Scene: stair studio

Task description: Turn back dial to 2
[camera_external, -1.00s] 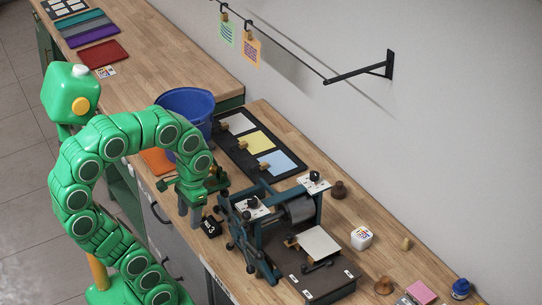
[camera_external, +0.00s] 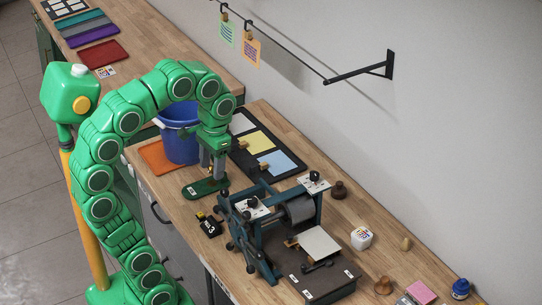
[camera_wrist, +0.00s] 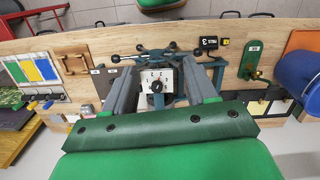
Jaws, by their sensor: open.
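The press (camera_external: 300,235) stands on the bench with two white dial plates with black knobs. The back dial (camera_external: 314,180) is on its wall side; the front dial (camera_external: 252,205) is nearer the aisle. In the wrist view a numbered dial (camera_wrist: 157,86) shows between my fingers; it looks like the front one, beside the spoked handles. My palm seems to hide the back dial there. My gripper (camera_external: 212,170) is open and empty, pointing down left of the press, apart from both dials. Its fingers also show in the wrist view (camera_wrist: 162,75).
A green-based stand (camera_external: 203,188) is below my gripper. A black block marked 3 (camera_external: 211,226) lies beside the press. A blue bucket (camera_external: 178,140) and a black board with coloured sheets (camera_external: 236,163) are behind.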

